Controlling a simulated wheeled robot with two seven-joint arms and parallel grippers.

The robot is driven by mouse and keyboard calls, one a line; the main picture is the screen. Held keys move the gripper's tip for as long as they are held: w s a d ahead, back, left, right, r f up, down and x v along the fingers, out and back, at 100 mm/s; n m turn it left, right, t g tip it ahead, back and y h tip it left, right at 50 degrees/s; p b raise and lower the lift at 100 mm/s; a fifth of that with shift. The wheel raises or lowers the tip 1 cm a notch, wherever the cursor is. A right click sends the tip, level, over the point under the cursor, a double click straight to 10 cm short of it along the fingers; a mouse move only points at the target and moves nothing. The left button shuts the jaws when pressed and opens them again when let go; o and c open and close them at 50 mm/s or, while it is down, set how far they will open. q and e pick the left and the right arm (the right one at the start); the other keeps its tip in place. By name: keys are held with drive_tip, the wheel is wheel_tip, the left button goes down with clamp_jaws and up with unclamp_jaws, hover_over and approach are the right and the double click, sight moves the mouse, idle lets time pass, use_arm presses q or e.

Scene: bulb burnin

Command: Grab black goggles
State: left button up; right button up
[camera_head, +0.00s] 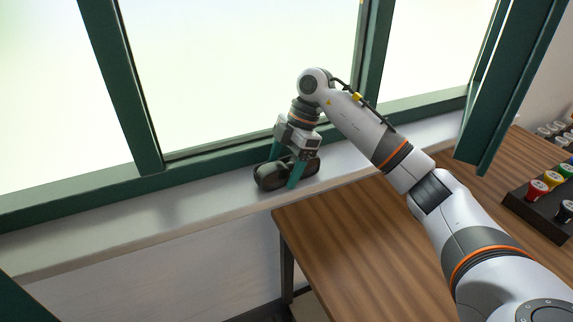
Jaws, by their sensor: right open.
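The black goggles (270,177) lie on the pale windowsill (225,198), close to the window frame. My right gripper (285,175) points down over the goggles, with its two teal fingers apart. One finger stands in front of the goggles and hides part of them; the other is at their far side. The jaws are open around the goggles. I cannot tell whether the fingers touch them. My left gripper is not in view.
A wooden table (365,235) stands below the sill. A black rack (537,207) with several coloured pieces is at its right. Green window frames (130,90) rise behind the sill, and an open green sash (505,90) juts out at right. The sill is clear on the left.

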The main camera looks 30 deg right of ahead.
drive_tip(key=shift+c, duration=0.6)
drive_tip(key=c, duration=0.9)
drive_tip(key=shift+c, duration=0.2)
